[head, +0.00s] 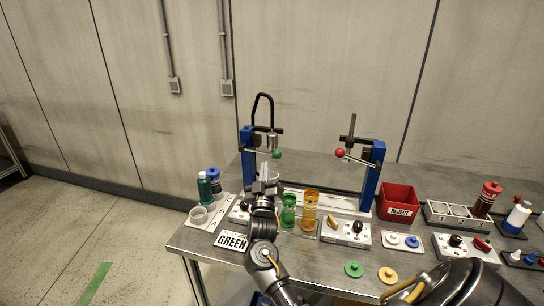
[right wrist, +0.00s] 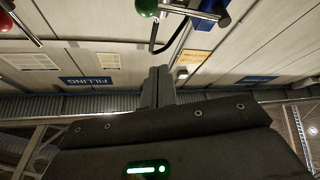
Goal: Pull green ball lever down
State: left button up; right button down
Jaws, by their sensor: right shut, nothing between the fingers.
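The green ball (head: 277,154) sits at the end of a lever on the left blue press stand (head: 249,150). It also shows at the top edge of the right wrist view (right wrist: 146,6), with its metal rod running beside it. My right gripper (head: 266,174) is at the left stand, just below the green ball in the head view. Its fingers (right wrist: 157,84) are shut together and empty, and a gap shows between them and the ball. My left gripper is not in view.
A red ball lever (head: 340,153) is on the right blue stand (head: 374,175). Green (head: 289,210) and orange (head: 310,210) cylinders stand close right of my right arm. A red reject bin (head: 397,200) stands right.

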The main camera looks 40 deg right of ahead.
pick_arm(q)
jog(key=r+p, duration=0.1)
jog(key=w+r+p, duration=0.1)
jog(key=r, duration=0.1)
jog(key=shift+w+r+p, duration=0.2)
jog(key=shift+p, duration=0.15)
pick_arm(e)
jog(key=w+d, duration=0.4)
jog(key=d, duration=0.2)
jog(key=shift+d, duration=0.35)
pick_arm(q)
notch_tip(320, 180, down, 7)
jog(key=b, duration=0.7)
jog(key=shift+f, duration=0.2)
pick_arm(e)
jog(key=f+m+g+h, duration=0.1)
jog(key=m, duration=0.1)
jog(key=f+m+g+h, duration=0.1)
jog(key=f+m, duration=0.1)
jog(key=m, duration=0.1)
jog(key=shift+w+a+f+h, duration=0.15)
jog(key=shift+w+f+h, duration=0.05)
jog(key=shift+h, duration=0.2)
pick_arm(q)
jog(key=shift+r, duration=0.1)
